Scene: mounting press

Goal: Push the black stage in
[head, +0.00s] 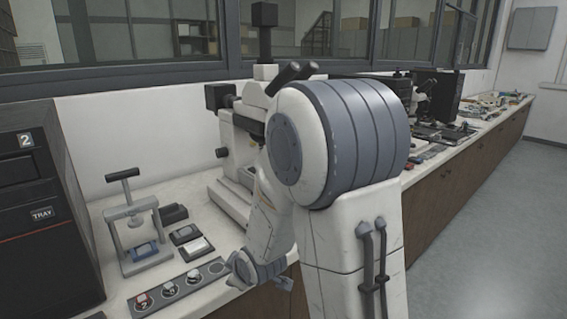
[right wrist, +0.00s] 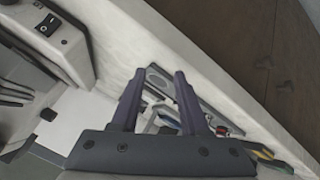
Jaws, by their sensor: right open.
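A white microscope (head: 238,150) with black eyepieces stands on the counter, partly behind my right arm. I cannot clearly make out its black stage; that area is mostly covered by my arm in the head view. The right wrist view shows a white machine body (right wrist: 78,50) with a power switch at upper left, and dark bar-like parts at the left edge that I cannot identify. My right gripper (right wrist: 158,75) is open, with nothing between its dark fingers, over the counter's front edge to the right of the white body. My left gripper is out of view.
A small press with a black T-handle (head: 125,176) stands left of the microscope. A grey strip with several round pucks (head: 168,290) lies along the counter's front edge. A dark cabinet (head: 40,215) stands at far left. More equipment (head: 440,115) lines the counter at right.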

